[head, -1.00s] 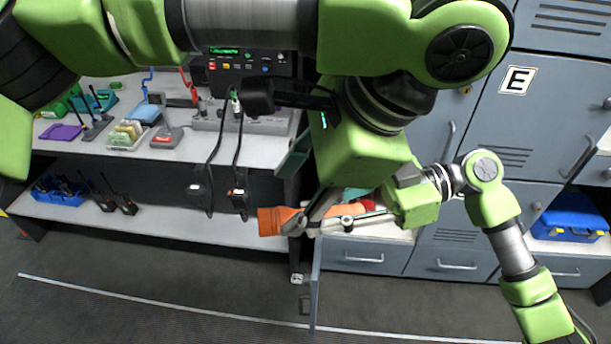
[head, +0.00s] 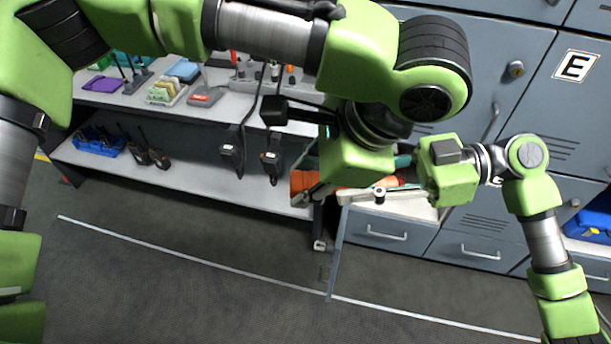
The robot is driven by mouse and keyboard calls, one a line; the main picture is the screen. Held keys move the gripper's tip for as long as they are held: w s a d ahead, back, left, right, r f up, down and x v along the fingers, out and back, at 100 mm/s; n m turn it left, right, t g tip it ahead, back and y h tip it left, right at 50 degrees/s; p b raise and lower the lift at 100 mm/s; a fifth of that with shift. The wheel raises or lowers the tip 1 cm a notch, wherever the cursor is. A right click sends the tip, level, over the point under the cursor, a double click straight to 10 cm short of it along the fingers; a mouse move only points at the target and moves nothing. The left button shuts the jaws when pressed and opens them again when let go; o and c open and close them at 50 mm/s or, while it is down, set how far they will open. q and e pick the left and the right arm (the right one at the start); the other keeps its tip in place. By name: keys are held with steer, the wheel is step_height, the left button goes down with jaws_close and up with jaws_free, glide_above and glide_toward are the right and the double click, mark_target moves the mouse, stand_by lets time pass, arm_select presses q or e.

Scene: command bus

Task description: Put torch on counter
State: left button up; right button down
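The orange torch (head: 303,183) is in the middle of the head view, lying roughly level in front of the lockers, with its wide end to the left. My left gripper (head: 318,192) reaches down over it, its fingers closed around the torch close to the wide end. My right gripper (head: 379,194) comes in from the right at the torch's other end. Its fingers overlap the torch body, and I cannot tell whether they grip it. The grey-white counter (head: 125,97) is at the upper left, partly covered by my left arm.
The counter holds a purple pad (head: 102,86), a tray of yellow cards (head: 166,91) and a grey-red device (head: 205,96). A lower shelf (head: 190,177) holds radios and a blue bin (head: 98,141). Floor in front is clear.

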steer(key=c, duration=1.7)
jaws_free()
